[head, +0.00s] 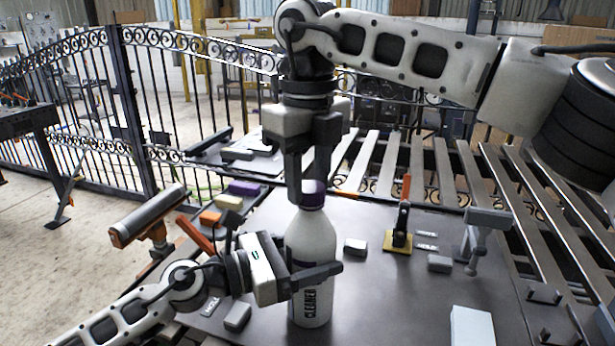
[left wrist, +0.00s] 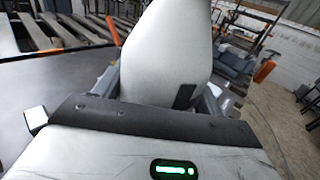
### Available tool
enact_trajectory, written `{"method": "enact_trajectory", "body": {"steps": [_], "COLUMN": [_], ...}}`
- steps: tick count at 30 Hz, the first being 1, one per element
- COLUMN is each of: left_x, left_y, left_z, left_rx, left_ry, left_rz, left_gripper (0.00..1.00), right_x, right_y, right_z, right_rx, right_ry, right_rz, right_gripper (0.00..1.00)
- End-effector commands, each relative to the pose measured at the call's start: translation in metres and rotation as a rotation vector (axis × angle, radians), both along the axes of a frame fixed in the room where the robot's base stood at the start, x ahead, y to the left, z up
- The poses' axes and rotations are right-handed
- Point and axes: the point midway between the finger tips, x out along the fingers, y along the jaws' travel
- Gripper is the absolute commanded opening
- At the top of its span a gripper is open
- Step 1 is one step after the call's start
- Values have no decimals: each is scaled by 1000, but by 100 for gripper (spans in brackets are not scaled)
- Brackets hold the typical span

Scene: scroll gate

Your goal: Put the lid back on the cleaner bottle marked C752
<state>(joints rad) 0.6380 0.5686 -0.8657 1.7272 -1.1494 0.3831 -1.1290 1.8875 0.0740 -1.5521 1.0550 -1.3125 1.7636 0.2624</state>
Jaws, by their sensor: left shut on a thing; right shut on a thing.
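The white cleaner bottle (head: 312,238) stands upright on the dark table in the head view, with "CLEANER" on its side; I cannot read a C752 mark. My left gripper (head: 318,278) is shut around the bottle's lower body from the left. The bottle also fills the middle of the left wrist view (left wrist: 170,55), where its top is cut off. My right gripper (head: 312,178) comes down from above and is shut on the purple lid (head: 313,193), which sits at the bottle's neck. Whether the lid is seated cannot be told.
An orange-handled clamp (head: 403,215) and a grey vise-like tool (head: 482,235) stand right of the bottle. Small grey blocks (head: 355,246) lie nearby. A white box (head: 472,326) is at the front right.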

Motion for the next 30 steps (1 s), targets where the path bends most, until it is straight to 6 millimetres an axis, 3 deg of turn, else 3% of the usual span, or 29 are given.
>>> {"method": "enact_trajectory", "body": {"steps": [9, 16, 21, 22, 24, 30], "left_x": [0, 0, 0, 0, 0, 0], "left_y": [0, 0, 0, 0, 0, 0], "left_z": [-1, -1, -1, -1, -1, -1], "left_rx": [1, 1, 1, 1, 1, 1], "left_ry": [2, 2, 3, 3, 3, 2], "left_rz": [1, 1, 1, 1, 1, 1], "left_gripper": [7, 7, 7, 7, 7, 7], "right_x": [1, 1, 1, 1, 1, 0], "right_y": [-4, -6, -6, -6, -6, -6], "right_z": [1, 1, 0, 0, 0, 0], "right_rx": [2, 1, 2, 2, 2, 1], "right_ry": [-2, -2, -1, -1, -1, -1], "right_rz": [-824, -1312, -1323, -1323, -1322, -1320], "right_gripper": [14, 14, 14, 43, 60, 60]}}
